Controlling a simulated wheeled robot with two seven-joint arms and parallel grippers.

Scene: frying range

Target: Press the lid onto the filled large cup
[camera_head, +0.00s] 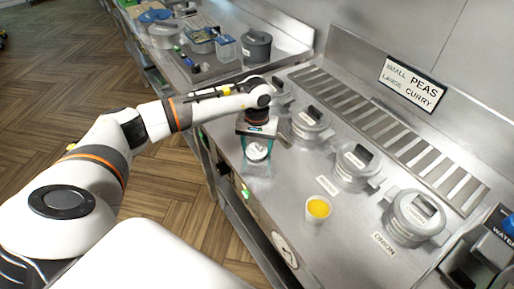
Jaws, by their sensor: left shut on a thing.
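A white cup (317,212) with a yellow filling stands upright and uncovered on the steel counter, right of the middle. My left gripper (257,160) points down over the counter, to the left of the cup and apart from it. It is shut on a small round whitish thing (256,152), which looks like the lid. The gripper's body and fingers hide part of it, and I cannot tell whether it touches the counter. My right gripper is not in view.
Lidded grey pots (357,166) stand in a row behind the cup, one labelled onion (414,217). A slotted grate (390,137) runs behind them. A sign (412,84) reads small peas, large curry. The counter between gripper and cup looks clear.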

